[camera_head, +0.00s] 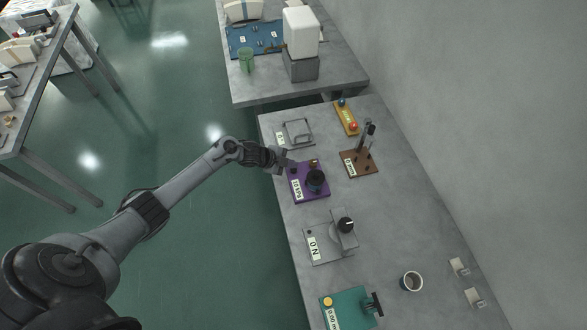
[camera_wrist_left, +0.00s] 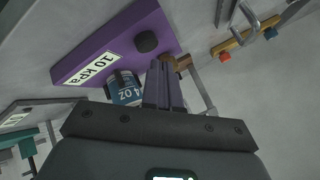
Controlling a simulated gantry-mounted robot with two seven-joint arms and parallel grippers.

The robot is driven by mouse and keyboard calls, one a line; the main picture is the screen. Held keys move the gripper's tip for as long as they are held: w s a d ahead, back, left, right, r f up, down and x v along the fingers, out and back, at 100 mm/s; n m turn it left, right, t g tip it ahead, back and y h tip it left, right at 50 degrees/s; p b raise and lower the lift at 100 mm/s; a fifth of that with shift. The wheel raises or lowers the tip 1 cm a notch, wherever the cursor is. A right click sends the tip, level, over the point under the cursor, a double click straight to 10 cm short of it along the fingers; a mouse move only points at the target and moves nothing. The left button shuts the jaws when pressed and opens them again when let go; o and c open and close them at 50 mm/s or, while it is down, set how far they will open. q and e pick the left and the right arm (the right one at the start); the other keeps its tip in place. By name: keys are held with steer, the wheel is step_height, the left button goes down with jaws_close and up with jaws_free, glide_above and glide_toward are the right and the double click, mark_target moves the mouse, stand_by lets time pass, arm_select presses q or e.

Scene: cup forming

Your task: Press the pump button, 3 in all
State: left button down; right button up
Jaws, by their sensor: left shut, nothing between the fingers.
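A purple block (camera_head: 312,195) on the grey bench carries a white label reading about 10 kPa and a dark cylinder (camera_head: 315,178); in the left wrist view the cylinder (camera_wrist_left: 124,92) reads 4 OZ. A round black button (camera_wrist_left: 146,41) sits on the purple block in the left wrist view; which part is the pump button is not labelled. My left gripper (camera_head: 287,163) is over the block's far left corner, fingers shut and empty. In the left wrist view its fingertips (camera_wrist_left: 161,66) appear beside the black button; contact cannot be told. My right gripper is not in view.
A brown block with a stand (camera_head: 359,163) and a yellow bar with coloured buttons (camera_head: 346,117) lie to the right. A cup (camera_head: 411,281) stands near the wall side.

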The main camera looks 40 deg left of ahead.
mark_target(291, 170)
arm_select(q)
steer(key=shift+f, duration=0.1)
stand_by(0.3)
steer(key=shift+f+b, duration=0.35)
steer(key=shift+f+b, duration=0.4)
steer(key=shift+f, duration=0.1)
stand_by(0.8)
steer(key=shift+r, duration=0.1)
steer(key=shift+r+p, duration=0.85)
steer(key=shift+p, duration=0.05)
steer(key=shift+r, duration=0.1)
step_height(291, 170, up, 5)
steer(key=p, duration=0.4)
steer(key=shift+p, duration=0.3)
stand_by(0.7)
